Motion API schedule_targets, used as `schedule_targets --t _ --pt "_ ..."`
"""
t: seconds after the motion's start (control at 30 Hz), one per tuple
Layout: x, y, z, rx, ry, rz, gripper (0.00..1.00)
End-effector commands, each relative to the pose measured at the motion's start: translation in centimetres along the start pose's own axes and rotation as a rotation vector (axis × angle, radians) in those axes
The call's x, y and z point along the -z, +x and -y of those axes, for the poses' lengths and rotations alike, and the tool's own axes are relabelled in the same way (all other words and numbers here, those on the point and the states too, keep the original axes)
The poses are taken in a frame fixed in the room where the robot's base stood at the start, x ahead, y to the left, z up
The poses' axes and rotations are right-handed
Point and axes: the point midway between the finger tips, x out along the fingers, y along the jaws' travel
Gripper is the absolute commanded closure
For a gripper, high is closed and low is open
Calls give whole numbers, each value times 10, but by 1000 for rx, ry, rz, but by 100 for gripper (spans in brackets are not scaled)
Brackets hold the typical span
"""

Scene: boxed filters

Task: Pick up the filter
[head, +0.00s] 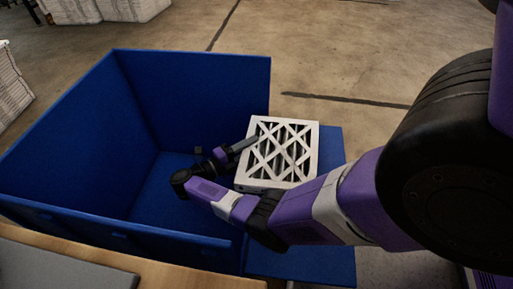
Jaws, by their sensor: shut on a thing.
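The filter (283,152) is a square white frame with a criss-cross lattice over dark slots. It is in the head view, just right of the middle, at the right side of a blue bin. My gripper (247,144) reaches the filter's left edge from the left and is shut on it. One finger shows against that edge; the other finger is hidden. I cannot tell whether the filter touches the blue surface below it.
The open blue bin (190,70) has tall back and left walls, and its visible floor looks empty. A blue panel (330,160) extends on its right. A wooden surface (150,272) with a grey slab (60,268) lies in front. White stacks stand at the back left. Concrete floor lies behind.

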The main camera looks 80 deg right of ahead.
Motion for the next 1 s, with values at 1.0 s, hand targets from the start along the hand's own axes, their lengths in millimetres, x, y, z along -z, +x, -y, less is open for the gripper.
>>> schedule_targets --t 1.0 --pt "5 5 192 1 1 0 100"
